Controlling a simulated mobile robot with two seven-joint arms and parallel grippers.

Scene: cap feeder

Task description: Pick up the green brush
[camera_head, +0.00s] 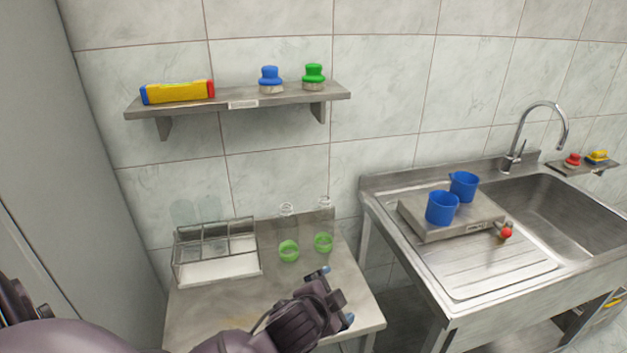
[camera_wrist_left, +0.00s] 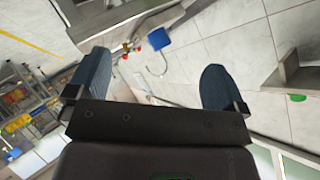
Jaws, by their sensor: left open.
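The green brush (camera_head: 313,74) stands upright on the wall shelf (camera_head: 168,107), near its right end, with its green handle up and pale bristles down. My left gripper (camera_head: 337,296) is low over the small metal table, well below the shelf and apart from the brush. In the left wrist view its two blue-tipped fingers (camera_wrist_left: 153,68) are spread with nothing between them. A small green patch shows at the right edge of that view, and I cannot tell what it is. My right gripper is not in view.
A blue brush (camera_head: 270,80) stands just left of the green one, and a yellow box-like item (camera_head: 178,92) lies farther left. Glass flasks with green bases (camera_head: 289,250) and a wire rack (camera_head: 217,250) stand on the table. Blue cups (camera_head: 442,208) are by the sink.

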